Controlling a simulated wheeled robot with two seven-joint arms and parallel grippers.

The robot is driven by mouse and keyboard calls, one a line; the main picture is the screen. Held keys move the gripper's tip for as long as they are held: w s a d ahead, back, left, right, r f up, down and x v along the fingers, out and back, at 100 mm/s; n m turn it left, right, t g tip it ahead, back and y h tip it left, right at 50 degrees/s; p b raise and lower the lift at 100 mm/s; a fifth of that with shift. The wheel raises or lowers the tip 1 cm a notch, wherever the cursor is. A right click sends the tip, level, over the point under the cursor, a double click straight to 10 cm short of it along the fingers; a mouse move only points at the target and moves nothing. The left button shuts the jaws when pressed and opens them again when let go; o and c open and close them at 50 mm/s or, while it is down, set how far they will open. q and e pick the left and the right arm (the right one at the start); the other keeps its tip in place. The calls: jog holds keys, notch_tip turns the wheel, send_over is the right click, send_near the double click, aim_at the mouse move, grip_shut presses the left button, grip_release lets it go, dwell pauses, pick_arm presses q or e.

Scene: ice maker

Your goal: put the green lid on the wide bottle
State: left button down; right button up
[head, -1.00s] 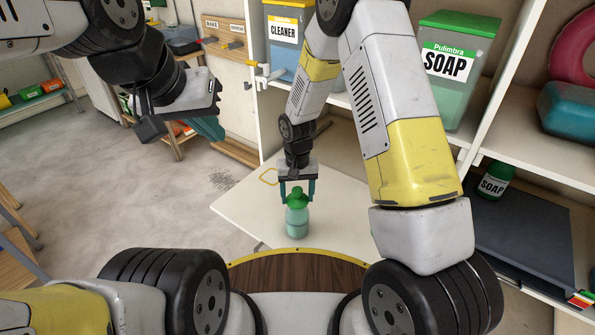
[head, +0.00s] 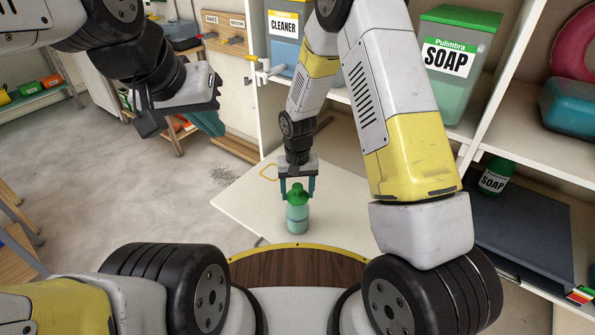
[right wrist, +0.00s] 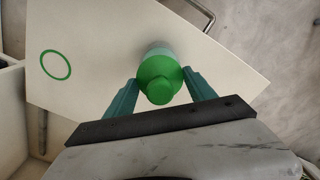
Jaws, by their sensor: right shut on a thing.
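The pale green translucent wide bottle (head: 298,217) stands upright on the white board in the head view. The green lid (head: 297,189) is at the bottle's top, in line with it; I cannot tell whether it is fully seated. My right gripper (head: 297,193) points down over the bottle, shut on the lid with one teal finger on each side. In the right wrist view the lid (right wrist: 159,82) is between the fingers (right wrist: 161,84), with part of the bottle (right wrist: 158,48) beyond it. My left gripper (head: 208,122) hangs at the upper left, away from the bottle; its opening is unclear.
A green outline (right wrist: 56,65) shows in the right wrist view. Shelves behind hold a cleaner container (head: 284,45) and a soap container (head: 455,85).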

jog(key=shift+f, duration=0.75)
jog(key=o, duration=1.4)
jog(key=shift+r, duration=3.95)
